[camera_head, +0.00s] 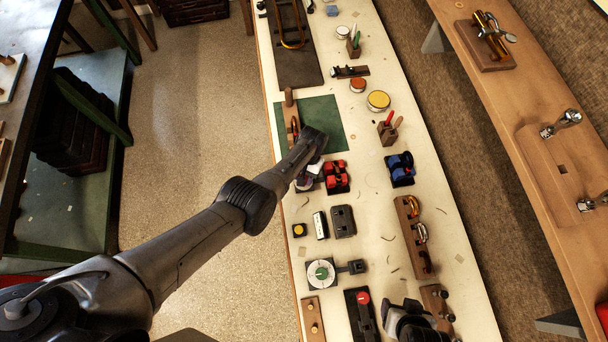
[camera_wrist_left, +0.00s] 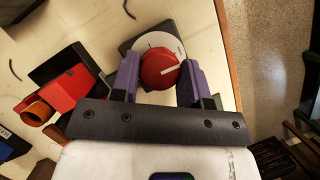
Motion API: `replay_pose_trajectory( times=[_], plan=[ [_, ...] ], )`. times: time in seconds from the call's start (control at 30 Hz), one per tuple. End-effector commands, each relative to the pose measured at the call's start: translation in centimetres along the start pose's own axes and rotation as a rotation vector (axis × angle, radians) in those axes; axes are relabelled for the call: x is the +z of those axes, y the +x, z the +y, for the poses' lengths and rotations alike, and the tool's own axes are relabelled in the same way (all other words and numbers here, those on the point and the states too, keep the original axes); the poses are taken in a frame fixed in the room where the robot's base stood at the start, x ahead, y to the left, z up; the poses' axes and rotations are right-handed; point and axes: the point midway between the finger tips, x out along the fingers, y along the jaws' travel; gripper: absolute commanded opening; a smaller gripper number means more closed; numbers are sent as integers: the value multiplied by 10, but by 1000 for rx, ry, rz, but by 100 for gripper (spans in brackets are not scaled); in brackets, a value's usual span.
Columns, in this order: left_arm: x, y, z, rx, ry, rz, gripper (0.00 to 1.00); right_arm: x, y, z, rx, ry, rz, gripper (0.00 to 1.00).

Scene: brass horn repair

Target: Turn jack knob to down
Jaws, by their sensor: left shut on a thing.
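A round red knob (camera_wrist_left: 159,68) with a white pointer line sits on a pale round dial plate (camera_wrist_left: 140,43) in the left wrist view. The line points right and slightly up in that picture. My left gripper (camera_wrist_left: 160,80) has its purple fingers on both sides of the knob and is shut on it. In the head view my left gripper (camera_head: 307,178) is low over the bench beside the green mat and covers the knob. Only part of the purple fingers shows there.
Close by are a red clamp-like tool (camera_head: 337,175), a blue one (camera_head: 400,170) and a green mat (camera_head: 325,118). A dial with a green knob (camera_head: 322,273) and a red-knobbed block (camera_head: 363,298) stand nearer.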

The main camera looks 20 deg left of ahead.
Motion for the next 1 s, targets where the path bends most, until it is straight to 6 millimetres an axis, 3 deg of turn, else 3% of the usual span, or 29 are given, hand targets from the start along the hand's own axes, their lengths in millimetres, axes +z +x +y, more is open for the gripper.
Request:
replay_pose_trajectory(
  times=[0.67,0.7,0.93,1.0],
  plan=[
    [0,0,0,19,-46,0,18,0,0,1,1,-2,0,67],
    [0,0,0,19,-46,0,46,0,0,0,1,-1,0,67],
    [0,0,0,18,-45,0,67,0,0,-1,-3,4,1,67],
    [0,0,0,18,-44,0,67,0,0,-1,-3,4,1,67]
  ],
)
